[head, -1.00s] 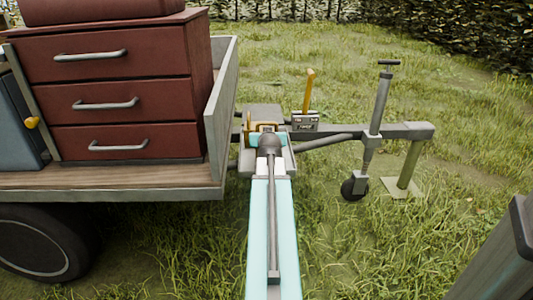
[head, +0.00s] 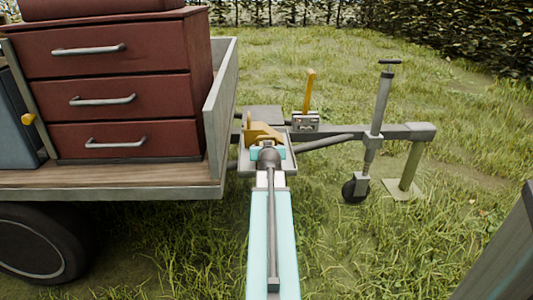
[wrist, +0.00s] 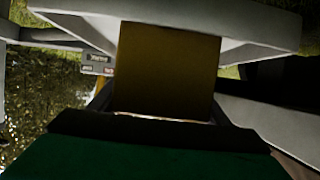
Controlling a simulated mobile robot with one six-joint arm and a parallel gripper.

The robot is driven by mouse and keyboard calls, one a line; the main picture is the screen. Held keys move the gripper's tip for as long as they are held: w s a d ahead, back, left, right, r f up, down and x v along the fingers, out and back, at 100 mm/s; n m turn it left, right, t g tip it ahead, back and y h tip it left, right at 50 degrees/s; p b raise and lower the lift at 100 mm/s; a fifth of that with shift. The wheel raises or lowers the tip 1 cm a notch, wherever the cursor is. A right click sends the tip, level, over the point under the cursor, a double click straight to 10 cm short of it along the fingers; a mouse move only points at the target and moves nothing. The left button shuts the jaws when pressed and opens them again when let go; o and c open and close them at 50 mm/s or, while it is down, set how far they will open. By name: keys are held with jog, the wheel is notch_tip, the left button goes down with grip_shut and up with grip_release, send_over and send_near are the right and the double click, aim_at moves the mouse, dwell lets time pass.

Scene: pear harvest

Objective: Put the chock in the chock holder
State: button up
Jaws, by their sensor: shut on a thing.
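The chock (head: 262,132) is a yellow-orange wedge at the far end of my arm, over the trailer's drawbar. In the wrist view the chock (wrist: 168,70) is a dark yellow block filling the middle. My gripper (head: 266,151) is shut on it; its fingers are mostly hidden behind my wrist in the head view. A light grey tray-like piece, seemingly the chock holder (head: 288,163), shows around and below my gripper. Its pale rim (wrist: 268,28) appears to cross the top of the wrist view behind the chock. I cannot tell whether the chock touches it.
The trailer bed (head: 120,192) with a red drawer cabinet (head: 120,85) stands left. A small grey box (head: 305,121) with a yellow lever behind it sits on the drawbar (head: 345,131). A jockey wheel (head: 355,189) stands right. A dark post (head: 510,250) is at lower right. Grass lies between.

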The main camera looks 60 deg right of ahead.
jog(key=shift+f, duration=0.2)
jog(key=shift+f, duration=0.15)
jog(key=o, duration=1.5)
